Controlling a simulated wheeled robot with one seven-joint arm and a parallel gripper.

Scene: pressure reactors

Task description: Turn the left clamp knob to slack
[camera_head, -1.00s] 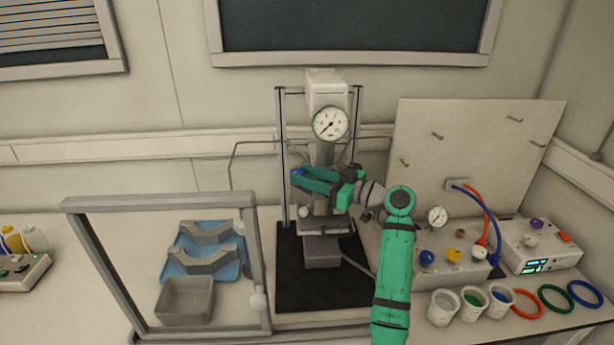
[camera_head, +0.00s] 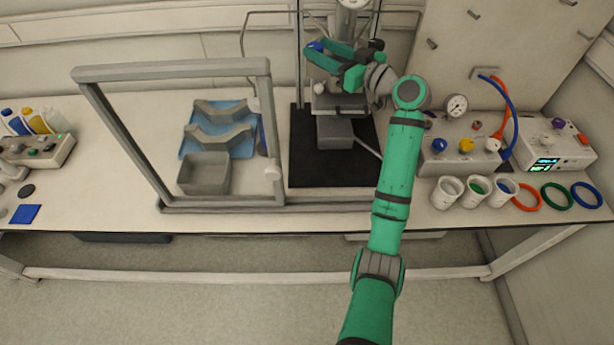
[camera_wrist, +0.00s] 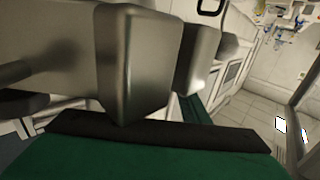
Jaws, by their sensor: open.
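The pressure reactor (camera_head: 334,131) stands on a black mat, its upper part cut off by the top edge of the head view. A small blue knob (camera_head: 315,46) shows at its left side, partly covered by my green fingers; it may be the left clamp knob. My gripper (camera_head: 312,53) is open and reaches leftward across the reactor's front, with its fingertips at the blue knob. I cannot tell whether they touch it. The wrist view shows large grey metal parts (camera_wrist: 145,60) very close above a dark green finger edge; the knob cannot be made out there.
An upright grey frame (camera_head: 170,70) stands left of the reactor, near a grey bin (camera_head: 204,174) and a blue tray (camera_head: 188,146). A valve box (camera_head: 455,160), cups (camera_head: 446,192) and coloured rings (camera_head: 556,195) stand at the right.

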